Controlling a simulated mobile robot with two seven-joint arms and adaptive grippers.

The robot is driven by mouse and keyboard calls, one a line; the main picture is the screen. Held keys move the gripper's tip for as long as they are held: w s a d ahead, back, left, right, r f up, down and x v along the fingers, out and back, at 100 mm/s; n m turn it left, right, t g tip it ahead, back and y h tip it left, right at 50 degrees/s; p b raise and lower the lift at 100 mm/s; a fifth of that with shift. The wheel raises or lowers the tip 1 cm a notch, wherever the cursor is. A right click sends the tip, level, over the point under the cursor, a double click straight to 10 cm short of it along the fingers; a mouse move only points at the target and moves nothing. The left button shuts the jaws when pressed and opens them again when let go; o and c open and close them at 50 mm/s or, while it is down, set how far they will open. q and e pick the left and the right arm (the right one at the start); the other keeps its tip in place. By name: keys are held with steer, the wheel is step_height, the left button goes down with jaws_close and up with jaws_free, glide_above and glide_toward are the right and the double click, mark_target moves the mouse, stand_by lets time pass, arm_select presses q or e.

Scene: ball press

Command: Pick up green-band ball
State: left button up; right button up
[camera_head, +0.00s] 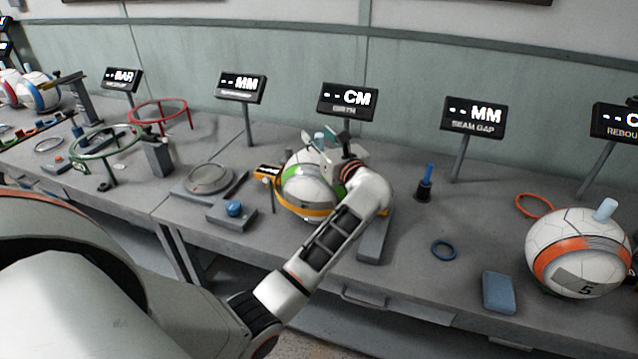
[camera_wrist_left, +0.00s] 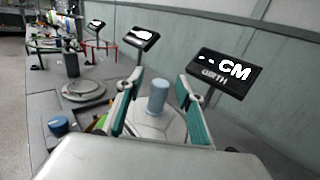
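The green-band ball (camera_head: 302,190), white with a green band, sits at the girth station on the bench, with a yellow-orange ring around its lower part. A light blue cylindrical plug stands up from its top; it shows clearly in the left wrist view (camera_wrist_left: 158,98). My left gripper (camera_head: 326,143) is over the top of the ball, reaching in from the right side. In the left wrist view its two green-padded fingers (camera_wrist_left: 158,90) stand apart on either side of the plug, with gaps visible. My arm hides the ball's right side. My right gripper is not in view.
An orange-band ball (camera_head: 578,250) stands at the right, near a blue block (camera_head: 498,292) and a blue ring (camera_head: 443,250). A blue-knobbed box (camera_head: 232,212) and a round plate (camera_head: 207,178) lie left of the green-band ball. The CM sign (camera_head: 347,99) stands close behind the gripper.

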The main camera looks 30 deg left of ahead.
arm_select(q)
steer(key=shift+c, duration=0.4)
jaws_close()
steer(key=shift+r, duration=0.1)
steer(key=shift+r, duration=0.1)
